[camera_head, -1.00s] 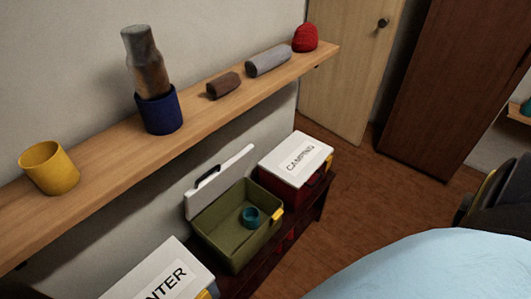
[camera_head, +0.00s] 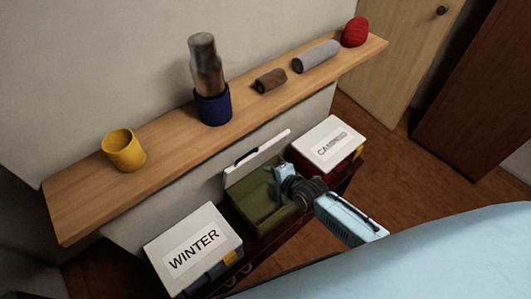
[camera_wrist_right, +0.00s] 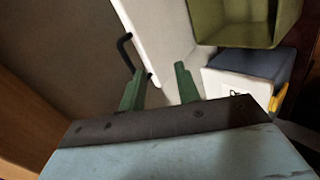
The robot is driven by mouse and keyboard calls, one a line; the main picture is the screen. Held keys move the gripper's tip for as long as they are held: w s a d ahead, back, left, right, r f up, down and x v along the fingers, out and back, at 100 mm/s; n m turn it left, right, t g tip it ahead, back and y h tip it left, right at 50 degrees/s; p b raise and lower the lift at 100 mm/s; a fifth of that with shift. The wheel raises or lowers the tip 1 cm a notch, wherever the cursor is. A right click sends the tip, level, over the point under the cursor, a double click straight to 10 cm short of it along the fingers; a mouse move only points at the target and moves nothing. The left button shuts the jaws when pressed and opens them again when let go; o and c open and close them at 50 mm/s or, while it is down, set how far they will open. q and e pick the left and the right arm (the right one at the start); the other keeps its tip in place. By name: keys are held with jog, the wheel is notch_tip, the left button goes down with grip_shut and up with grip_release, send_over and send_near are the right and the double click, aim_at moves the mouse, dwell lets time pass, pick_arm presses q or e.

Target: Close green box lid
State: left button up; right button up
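The green box (camera_head: 252,213) stands on a low dark rack, between two closed boxes. Its white lid (camera_head: 257,158) with a dark handle stands open, tilted up on the wall side. In the right wrist view the lid (camera_wrist_right: 165,45) and the green box (camera_wrist_right: 235,22) also show. My right gripper (camera_head: 279,172) is over the box, in front of the lid. In the wrist view its two green fingers (camera_wrist_right: 158,78) are apart, with the lid showing behind and between them; I cannot tell whether they touch it. The box's inside is partly hidden by my arm. My left gripper is out of view.
The WINTER box (camera_head: 195,247) and the CAMPING box (camera_head: 328,142) flank the green box. A wooden shelf (camera_head: 165,140) runs above, holding a yellow cup (camera_head: 124,152), a blue pot (camera_head: 213,106), two rolls and a red item (camera_head: 355,32). Brown floor lies right.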

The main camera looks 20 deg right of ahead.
jog(key=n, duration=0.2)
send_near(248, 154)
jog(key=s+f, duration=0.1)
jog(key=t, duration=0.1)
jog(key=b+x, duration=1)
jog(key=shift+w+a+f, duration=0.1)
jog(key=shift+w+f, duration=0.1)
jog(key=shift+w, duration=0.1)
jog(key=shift+f+b, duration=0.15)
jog(key=shift+b, duration=0.15)
jog(key=shift+f, duration=0.15)
grip_shut()
